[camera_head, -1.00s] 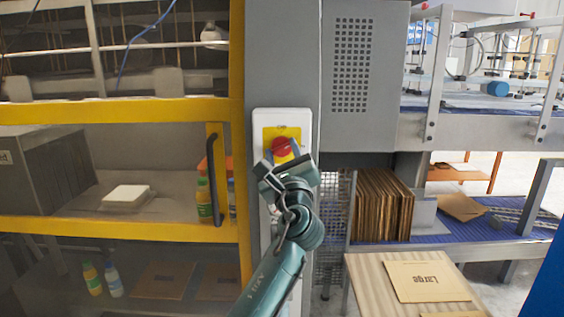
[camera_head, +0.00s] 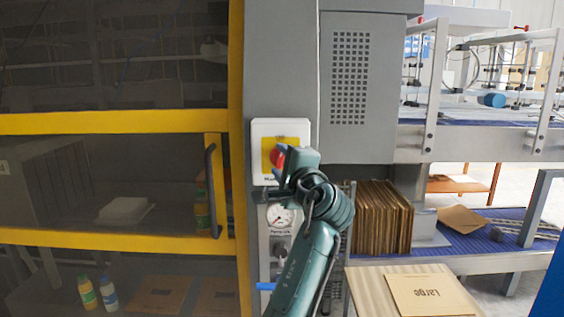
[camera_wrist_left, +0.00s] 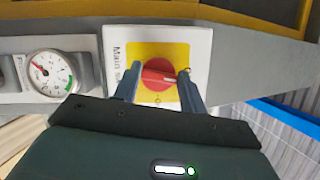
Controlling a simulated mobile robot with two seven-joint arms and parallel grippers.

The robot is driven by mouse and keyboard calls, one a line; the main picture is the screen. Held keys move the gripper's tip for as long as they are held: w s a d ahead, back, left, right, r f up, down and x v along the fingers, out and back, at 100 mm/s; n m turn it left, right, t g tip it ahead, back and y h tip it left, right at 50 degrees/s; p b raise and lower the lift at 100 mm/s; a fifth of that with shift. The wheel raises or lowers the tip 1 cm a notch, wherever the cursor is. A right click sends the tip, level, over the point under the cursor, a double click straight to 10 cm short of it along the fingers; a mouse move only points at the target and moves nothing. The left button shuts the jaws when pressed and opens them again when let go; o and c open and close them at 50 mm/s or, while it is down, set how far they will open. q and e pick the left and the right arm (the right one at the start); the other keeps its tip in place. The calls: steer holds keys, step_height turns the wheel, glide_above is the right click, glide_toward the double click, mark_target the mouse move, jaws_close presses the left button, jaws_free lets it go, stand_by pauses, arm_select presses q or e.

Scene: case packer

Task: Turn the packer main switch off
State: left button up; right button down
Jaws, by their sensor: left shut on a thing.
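The packer main switch is a red rotary knob (camera_head: 277,157) on a yellow plate (camera_head: 267,146) in a white housing (camera_head: 262,126) on the grey cabinet. My left gripper (camera_head: 282,160) reaches it from below right and partly covers it in the head view. In the left wrist view, the fingers (camera_wrist_left: 158,80) stand on both sides of the red knob (camera_wrist_left: 155,73), shut on it. A white mark on the knob points toward the right finger there. A small round mark shows on the yellow plate below the knob. My right gripper is not in view.
A pressure gauge (camera_head: 281,216) sits just below the switch, close to my left arm. The yellow-framed guard with a black handle (camera_head: 213,190) stands to the left. Flat cartons (camera_head: 383,217) stand on the right, above a pallet with a "Large" carton (camera_head: 430,294).

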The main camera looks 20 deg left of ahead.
arm_select(q)
steer(key=shift+r+n+g, duration=0.1)
steer(key=shift+n+g, duration=0.2)
steer(key=shift+n, duration=0.7)
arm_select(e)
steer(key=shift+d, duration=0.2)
arm_select(q)
steer(key=shift+n, duration=0.3)
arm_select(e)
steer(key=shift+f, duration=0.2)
arm_select(q)
steer(key=o, duration=1)
steer(key=shift+c, duration=0.2)
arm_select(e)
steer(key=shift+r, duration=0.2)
arm_select(q)
steer(key=shift+p, duration=0.3)
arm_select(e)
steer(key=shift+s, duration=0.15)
